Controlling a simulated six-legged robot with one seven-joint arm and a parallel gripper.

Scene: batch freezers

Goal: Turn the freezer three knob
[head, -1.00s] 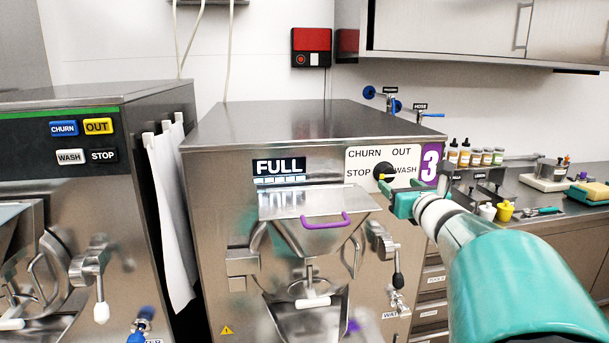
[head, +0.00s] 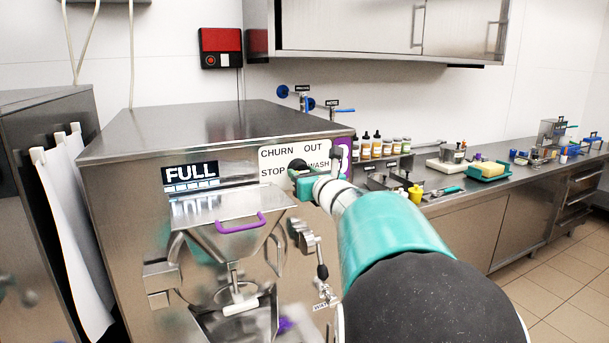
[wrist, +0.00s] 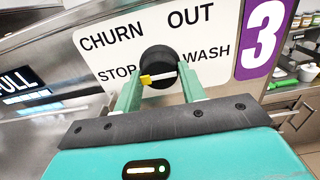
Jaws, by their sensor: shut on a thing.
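The freezer three knob (wrist: 157,58) is black and round, with a pale bar across its face. The bar's yellow end points left, towards STOP, in the wrist view. It sits on a white label plate (wrist: 105,58) reading CHURN, OUT, STOP and WASH, beside a purple number 3 (wrist: 263,38). My gripper (wrist: 160,82) is shut on the knob, with one green finger on each side. In the head view my gripper (head: 305,186) reaches the plate from the right and partly hides the knob (head: 298,167) and the lettering.
Freezer three (head: 200,128) has a FULL display (head: 190,173) and a hopper with a purple handle (head: 240,224) below the plate. A steel counter (head: 480,191) with bottles and tubs runs along the right. Tiled floor (head: 555,280) is free at the lower right.

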